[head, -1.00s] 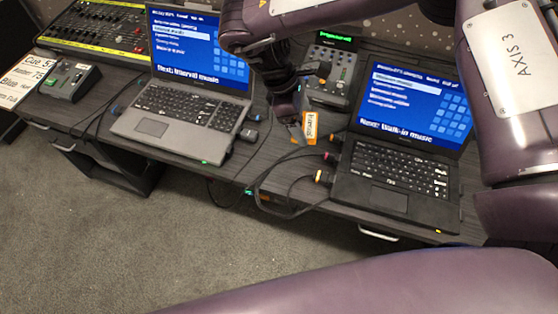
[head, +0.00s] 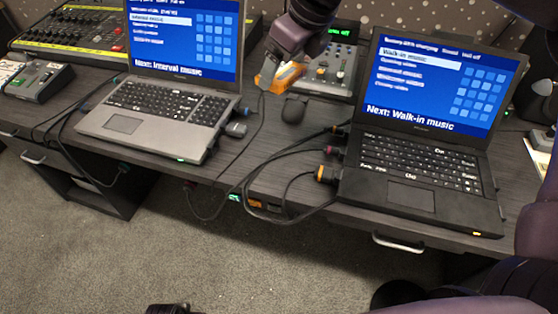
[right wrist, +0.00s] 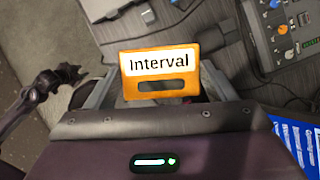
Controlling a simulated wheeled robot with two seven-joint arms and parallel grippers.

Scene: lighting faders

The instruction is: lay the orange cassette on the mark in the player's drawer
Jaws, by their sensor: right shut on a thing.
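The orange cassette (head: 287,76), with a white label reading "Interval", is in my right gripper (head: 268,74). In the right wrist view the cassette (right wrist: 160,86) sits between the two fingers of the right gripper (right wrist: 158,92), label in full view. In the head view it is over the back of the desk, between the two laptops and just left of a small control unit. A dark, jointed part at the left of the right wrist view looks like my left gripper (right wrist: 42,88); its jaws are unclear. I cannot make out the player's drawer or its mark.
An open laptop (head: 165,105) stands left and another (head: 420,165) right on the dark desk. The control unit (head: 335,70) with knobs and a green display is behind. A dark mouse (head: 293,110) and cables lie between. A mixer (head: 75,35) and small box (head: 38,82) are far left.

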